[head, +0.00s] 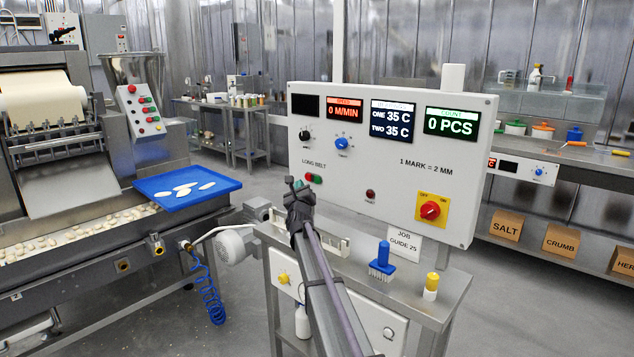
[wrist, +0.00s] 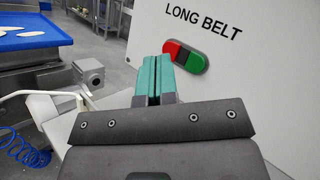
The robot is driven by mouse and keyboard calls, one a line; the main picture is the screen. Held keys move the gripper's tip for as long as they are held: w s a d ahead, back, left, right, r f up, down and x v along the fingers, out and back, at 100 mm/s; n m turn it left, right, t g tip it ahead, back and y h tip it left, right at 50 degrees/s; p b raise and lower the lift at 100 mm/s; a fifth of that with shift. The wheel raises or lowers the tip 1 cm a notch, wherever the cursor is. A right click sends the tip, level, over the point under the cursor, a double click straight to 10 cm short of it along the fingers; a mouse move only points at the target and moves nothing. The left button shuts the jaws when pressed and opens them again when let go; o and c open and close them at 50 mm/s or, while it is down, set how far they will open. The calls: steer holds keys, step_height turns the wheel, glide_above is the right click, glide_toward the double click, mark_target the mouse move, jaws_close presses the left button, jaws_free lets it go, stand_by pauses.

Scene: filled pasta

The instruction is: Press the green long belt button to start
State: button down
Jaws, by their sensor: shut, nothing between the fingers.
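The green long belt button (head: 317,179) sits on the white control panel (head: 385,195), beside a red button (head: 309,177) and under the words LONG BELT. In the wrist view the green button (wrist: 196,64) is at the right end of an oval plate, with the red button (wrist: 172,48) at its left. My gripper (head: 296,184) is shut and empty, just left of and below the buttons in the head view. In the wrist view its teal fingertips (wrist: 160,72) are together, to the left of the green button. A gap to the panel seems to remain, and I see no contact.
A blue brush (head: 382,262), a yellow-capped bottle (head: 431,287) and a job guide card (head: 404,240) stand on the ledge below the panel. A red knob (head: 430,210) is at the panel's right. A blue tray (head: 187,188) holding pasta pieces is at the left.

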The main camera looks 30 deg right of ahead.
mark_target(318, 180)
steer(key=shift+w+d, duration=0.3)
steer(key=shift+d, duration=0.5)
steer(key=shift+w+d, duration=0.35)
steer(key=shift+d, duration=0.4)
steer(key=shift+w+d, duration=0.3)
steer(key=shift+d, duration=0.5)
steer(key=shift+d, duration=0.15)
steer(key=shift+w+d, duration=0.15)
steer(key=shift+d, duration=0.1)
steer(key=shift+w+d, duration=0.15)
steer(key=shift+d, duration=0.35)
stand_by(0.8)
steer(key=shift+s+a+f, duration=0.1)
steer(key=shift+s+a, duration=0.2)
steer(key=shift+a, duration=0.5)
steer(key=shift+a, duration=0.1)
